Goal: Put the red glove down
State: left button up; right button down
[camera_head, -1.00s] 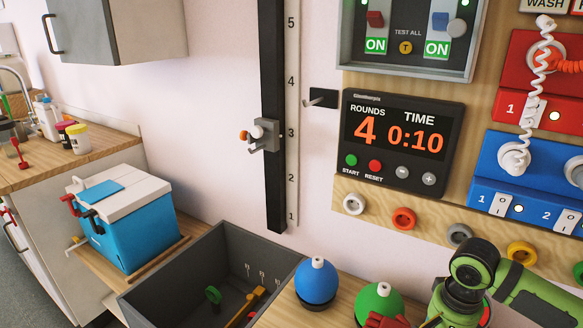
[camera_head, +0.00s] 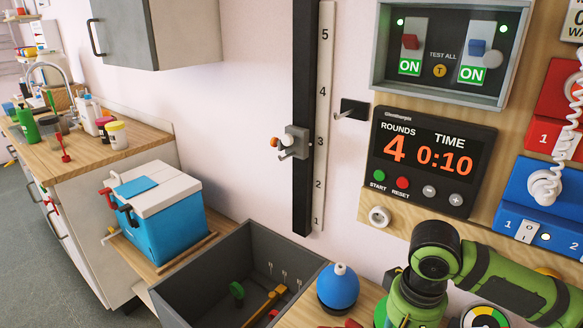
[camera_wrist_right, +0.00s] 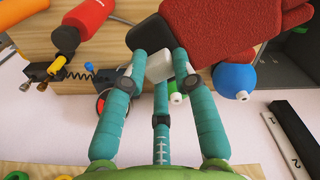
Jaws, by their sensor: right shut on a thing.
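The red glove (camera_wrist_right: 238,26) has a black cuff and fills the top of the right wrist view. My right gripper (camera_wrist_right: 165,62), with teal fingers, is shut on the glove at its cuff. A pale block shows between the fingertips; I cannot tell what it belongs to. In the head view, only a bit of red (camera_head: 350,323) shows at the bottom edge beside my green right arm. The fingers are out of that view. My left gripper is not in view.
A grey open bin (camera_head: 185,300) holding a few tools stands left of the blue bulb (camera_head: 338,290). A blue box with a white lid (camera_head: 165,220) stands further left. The timer (camera_head: 430,160) and switch panels hang on the wall behind my arm.

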jog(key=shift+s+a+r+n+b, duration=0.15)
jog(key=shift+s+a+n, duration=0.1)
jog(key=shift+a+n, duration=0.4)
jog(key=shift+s+a+r+n+b, duration=0.2)
jog(key=shift+a+n, duration=0.15)
jog(key=shift+a, duration=0.45)
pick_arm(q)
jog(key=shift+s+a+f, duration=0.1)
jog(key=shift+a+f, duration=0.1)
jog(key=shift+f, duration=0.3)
pick_arm(e)
jog(key=shift+w+d, duration=0.1)
jog(key=shift+f, duration=0.1)
